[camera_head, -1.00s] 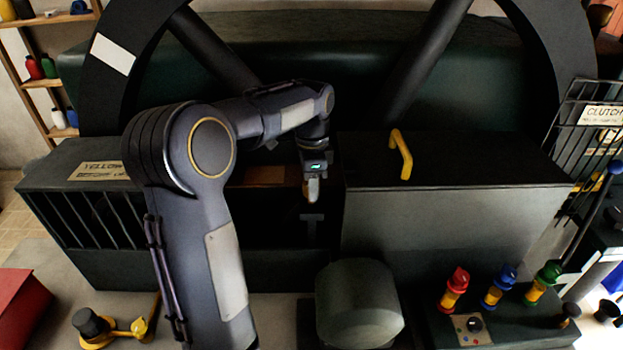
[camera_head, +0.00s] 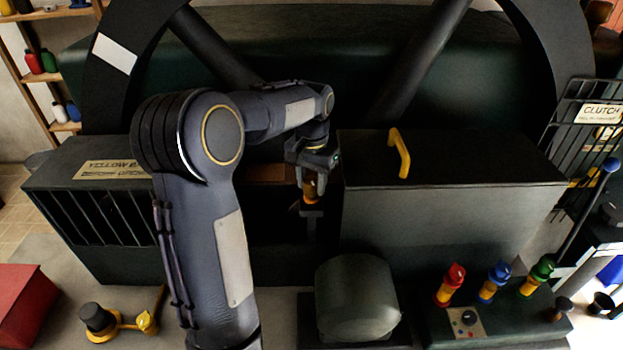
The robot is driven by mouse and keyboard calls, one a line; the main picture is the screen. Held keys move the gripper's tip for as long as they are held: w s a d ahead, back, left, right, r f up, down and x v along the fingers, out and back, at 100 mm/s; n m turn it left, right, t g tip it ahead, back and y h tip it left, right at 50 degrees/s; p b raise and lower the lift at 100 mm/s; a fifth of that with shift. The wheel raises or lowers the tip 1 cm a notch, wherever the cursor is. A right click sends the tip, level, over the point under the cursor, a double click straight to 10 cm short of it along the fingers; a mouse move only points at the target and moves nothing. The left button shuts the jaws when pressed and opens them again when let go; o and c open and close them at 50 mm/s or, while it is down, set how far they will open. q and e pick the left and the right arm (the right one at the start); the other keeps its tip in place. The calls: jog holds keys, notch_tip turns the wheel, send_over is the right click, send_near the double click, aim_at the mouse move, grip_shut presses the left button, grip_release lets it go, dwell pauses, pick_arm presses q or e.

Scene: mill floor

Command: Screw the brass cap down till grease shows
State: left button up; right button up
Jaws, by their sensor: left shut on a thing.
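My left gripper (camera_head: 311,184) is in the middle of the head view, pointing down in the dark gap between the barred box and the grey housing. It is shut on the brass cap (camera_head: 311,190), a small brass-orange piece showing between its fingers. A dark T-shaped post (camera_head: 311,214) shows right under the cap. The fingers hide most of the cap, and I cannot make out any grease there. My right gripper is not in view.
A grey housing (camera_head: 440,215) with a yellow handle (camera_head: 399,153) stands close right of the gripper. A barred box (camera_head: 85,215) is at the left. A rounded block (camera_head: 357,297) and a panel with red, blue and green-topped pieces (camera_head: 490,320) are in front.

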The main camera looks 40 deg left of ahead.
aim_at(311, 181)
pick_arm(q)
jog(key=shift+r+n, duration=0.1)
jog(key=shift+n, duration=1.1)
jog(key=o, duration=1)
notch_tip(311, 181, up, 8)
jog(key=shift+f, duration=0.15)
